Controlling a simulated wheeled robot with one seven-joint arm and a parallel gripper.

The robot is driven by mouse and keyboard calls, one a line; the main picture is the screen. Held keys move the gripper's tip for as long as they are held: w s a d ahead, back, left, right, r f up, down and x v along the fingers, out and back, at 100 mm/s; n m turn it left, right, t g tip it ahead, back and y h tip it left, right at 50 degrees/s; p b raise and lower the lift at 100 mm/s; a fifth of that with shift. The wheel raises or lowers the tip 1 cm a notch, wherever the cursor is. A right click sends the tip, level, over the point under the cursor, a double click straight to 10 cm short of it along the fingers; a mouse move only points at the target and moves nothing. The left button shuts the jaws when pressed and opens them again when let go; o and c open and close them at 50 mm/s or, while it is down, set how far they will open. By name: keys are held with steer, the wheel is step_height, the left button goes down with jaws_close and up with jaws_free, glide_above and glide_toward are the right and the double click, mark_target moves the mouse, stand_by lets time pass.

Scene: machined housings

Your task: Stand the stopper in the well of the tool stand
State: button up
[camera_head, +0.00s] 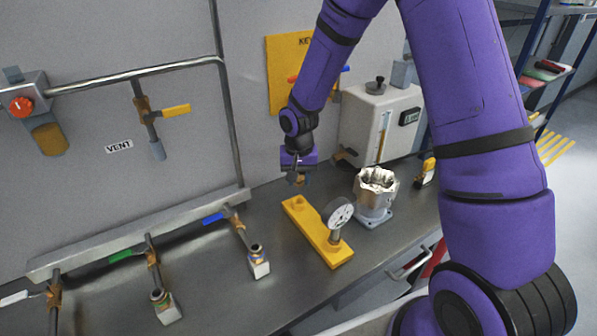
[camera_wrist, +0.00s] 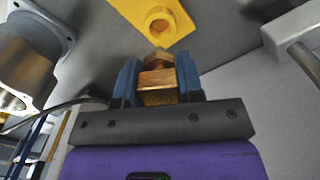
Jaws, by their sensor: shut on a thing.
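The tool stand (camera_head: 318,232) is a long yellow block on the grey bench. Its raised round well (camera_head: 298,203) is at the far left end and looks empty; it also shows at the top of the wrist view (camera_wrist: 158,20). A round dial gauge (camera_head: 338,213) stands at the stand's near end. My gripper (camera_head: 298,177) is shut on the stopper, a brass-coloured piece (camera_wrist: 157,78) between the blue fingers in the wrist view. In the head view the stopper is small and mostly hidden by the gripper, just above the well end, apart from the stand.
A silver machined housing (camera_head: 375,195) stands right of the stand, with a white tank (camera_head: 380,125) behind it. Pipes with coloured valve handles (camera_head: 212,218) line the bench to the left. The bench between the valves and the stand is clear.

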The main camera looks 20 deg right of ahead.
mark_target(299, 189)
steer(key=shift+f, duration=1.55)
steer(key=shift+f, duration=1.75)
stand_by(0.6)
steer(key=o, duration=1.1)
steer(key=shift+c, duration=0.2)
step_height(299, 189, up, 11)
steer(key=shift+f, duration=0.1)
